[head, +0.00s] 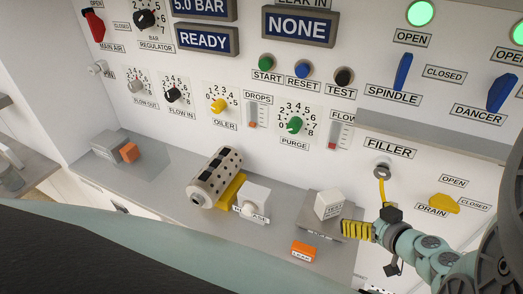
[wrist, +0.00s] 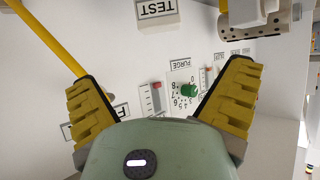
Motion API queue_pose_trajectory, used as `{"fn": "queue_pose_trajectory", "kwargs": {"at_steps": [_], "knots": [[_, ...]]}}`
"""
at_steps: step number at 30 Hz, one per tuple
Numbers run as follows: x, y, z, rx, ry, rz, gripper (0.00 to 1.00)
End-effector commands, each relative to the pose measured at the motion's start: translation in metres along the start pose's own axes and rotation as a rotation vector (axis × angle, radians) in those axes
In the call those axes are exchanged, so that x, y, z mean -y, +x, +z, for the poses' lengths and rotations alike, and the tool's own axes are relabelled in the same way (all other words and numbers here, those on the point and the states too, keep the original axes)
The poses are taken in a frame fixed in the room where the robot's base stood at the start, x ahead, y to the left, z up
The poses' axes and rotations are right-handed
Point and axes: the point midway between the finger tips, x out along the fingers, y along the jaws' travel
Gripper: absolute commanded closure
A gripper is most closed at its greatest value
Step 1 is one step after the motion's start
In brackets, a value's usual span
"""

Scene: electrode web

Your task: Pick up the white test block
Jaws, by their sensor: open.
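The white test block (head: 329,204), lettered TEST, sits on a grey stand (head: 318,227) on the ledge. It also shows at the top edge of the wrist view (wrist: 157,12), upside down and partly cut off. My gripper (head: 347,230) has yellow ribbed fingers and is just right of and below the block in the head view. In the wrist view my gripper (wrist: 163,75) is open, with its fingers wide apart and nothing between them. The block lies beyond the fingertips, apart from them.
A perforated cylinder (head: 216,177) on a yellow support and a white block with a knob (head: 253,202) stand left of the stand. An orange block (head: 304,251) lies in front. A yellow hose (head: 382,190) hangs from the filler close to my gripper. The panel wall rises behind.

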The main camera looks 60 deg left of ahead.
Motion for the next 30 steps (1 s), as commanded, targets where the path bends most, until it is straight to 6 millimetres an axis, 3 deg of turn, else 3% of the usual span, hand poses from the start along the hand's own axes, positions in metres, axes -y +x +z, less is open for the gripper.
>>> {"fn": "queue_pose_trajectory", "kwargs": {"at_steps": [15,30], "knots": [[0.001,0.087,-0.001,-0.005,0.002,-0.006,0.00],[0.001,0.122,0.000,-0.005,0.001,-0.003,0.00]]}}
